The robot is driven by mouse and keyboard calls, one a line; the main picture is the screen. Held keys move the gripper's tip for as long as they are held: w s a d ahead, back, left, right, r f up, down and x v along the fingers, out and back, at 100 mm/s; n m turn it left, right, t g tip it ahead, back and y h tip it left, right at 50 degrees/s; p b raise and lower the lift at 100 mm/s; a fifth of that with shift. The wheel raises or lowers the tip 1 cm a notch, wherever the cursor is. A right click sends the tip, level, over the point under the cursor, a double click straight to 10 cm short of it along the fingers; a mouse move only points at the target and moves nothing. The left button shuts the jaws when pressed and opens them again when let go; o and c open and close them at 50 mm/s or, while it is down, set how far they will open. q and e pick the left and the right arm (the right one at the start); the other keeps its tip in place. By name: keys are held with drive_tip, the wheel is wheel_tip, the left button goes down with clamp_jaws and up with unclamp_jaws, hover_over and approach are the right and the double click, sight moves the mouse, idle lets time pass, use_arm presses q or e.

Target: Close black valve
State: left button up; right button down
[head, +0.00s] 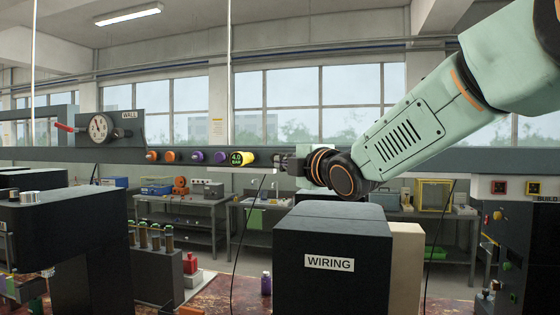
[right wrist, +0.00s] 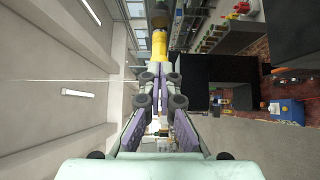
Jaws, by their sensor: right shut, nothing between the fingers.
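My right gripper (head: 278,160) reaches in from the right along the wall rail, with its fingers shut and empty. Its tips point at the yellow cylinder (head: 242,158) marked 4.0 BAR, close to its right end. In the right wrist view the shut fingers (right wrist: 159,72) lie just short of the yellow cylinder (right wrist: 159,45); I cannot tell if they touch. No part is clearly marked as the black valve. A small dark fitting (head: 118,133) sits beside the round dial (head: 99,127) on the WALL panel, with a red lever to its left. My left gripper is not in view.
Orange knobs (head: 170,156) and purple knobs (head: 197,156) line the rail left of the yellow cylinder. A black WIRING box (head: 330,240) stands below my right arm. A dark machine (head: 75,225) is at left, and a control cabinet (head: 525,235) is at right.

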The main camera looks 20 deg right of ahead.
sight(272, 159)
drive_tip(key=w+p, duration=0.1)
drive_tip(key=w, duration=0.1)
drive_tip(key=w+d+p, duration=0.1)
drive_tip(key=w, duration=0.2)
drive_tip(key=w+p, duration=0.2)
drive_tip(key=shift+w+d, duration=0.15)
drive_tip(key=shift+d, duration=0.1)
drive_tip(key=shift+w, duration=0.1)
drive_tip(key=shift+a, duration=0.1)
drive_tip(key=shift+d, duration=0.2)
